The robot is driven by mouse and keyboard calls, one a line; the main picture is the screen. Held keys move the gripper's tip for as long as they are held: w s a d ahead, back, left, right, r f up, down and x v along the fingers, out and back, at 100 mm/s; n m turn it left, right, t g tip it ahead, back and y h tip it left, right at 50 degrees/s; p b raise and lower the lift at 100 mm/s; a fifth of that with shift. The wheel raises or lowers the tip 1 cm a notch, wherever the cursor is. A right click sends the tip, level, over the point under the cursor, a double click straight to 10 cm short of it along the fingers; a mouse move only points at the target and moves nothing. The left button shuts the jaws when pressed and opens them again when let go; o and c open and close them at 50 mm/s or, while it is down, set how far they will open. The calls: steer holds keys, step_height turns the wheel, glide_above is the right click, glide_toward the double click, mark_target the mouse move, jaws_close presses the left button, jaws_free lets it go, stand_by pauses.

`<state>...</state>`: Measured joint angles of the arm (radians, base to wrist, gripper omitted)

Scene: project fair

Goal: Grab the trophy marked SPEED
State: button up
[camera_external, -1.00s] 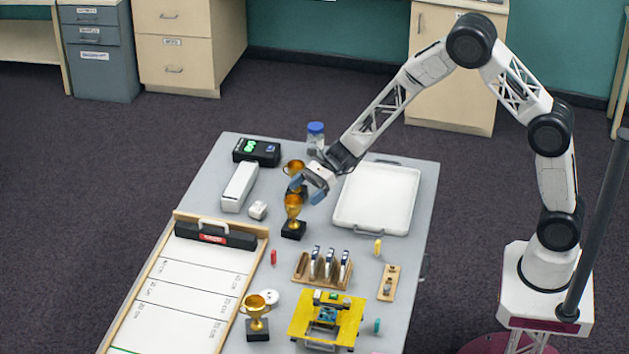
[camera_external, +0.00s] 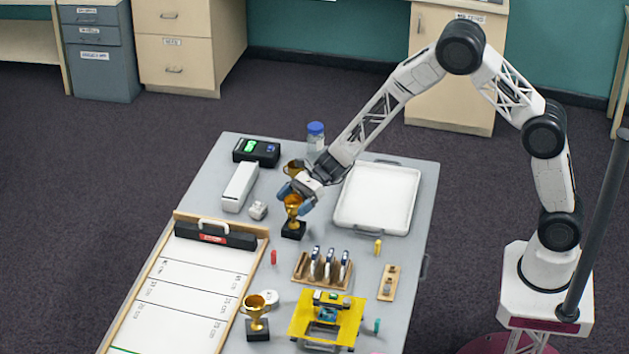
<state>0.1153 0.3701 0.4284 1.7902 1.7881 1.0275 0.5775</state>
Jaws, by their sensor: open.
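Three gold trophies on black bases stand on the grey table. The middle trophy (camera_external: 293,224) is upright, with my gripper (camera_external: 296,204) at its cup. My gripper is open, with its blue fingertips around or beside the cup; I cannot tell which. Another trophy (camera_external: 293,167) stands just behind, partly hidden by my gripper. A third trophy (camera_external: 256,318) stands at the front left, beside the lane board. The markings on the bases are too small to read, so I cannot tell which one says SPEED.
A white tray (camera_external: 345,222) lies right of my gripper. A blue-capped jar (camera_external: 316,137), a black timer box (camera_external: 256,152) and a white long box (camera_external: 239,187) stand at the back. A wooden rack (camera_external: 300,277) and a yellow platform (camera_external: 300,322) are in front.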

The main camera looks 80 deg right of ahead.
stand_by(0.3)
steer(key=c, duration=1.5)
steer(key=shift+c, duration=0.2)
steer(key=shift+r, duration=0.2)
steer(key=shift+r, duration=1.6)
steer(key=s+d+r, duration=0.1)
steer(key=s, duration=1.5)
steer(key=shift+r, duration=0.25)
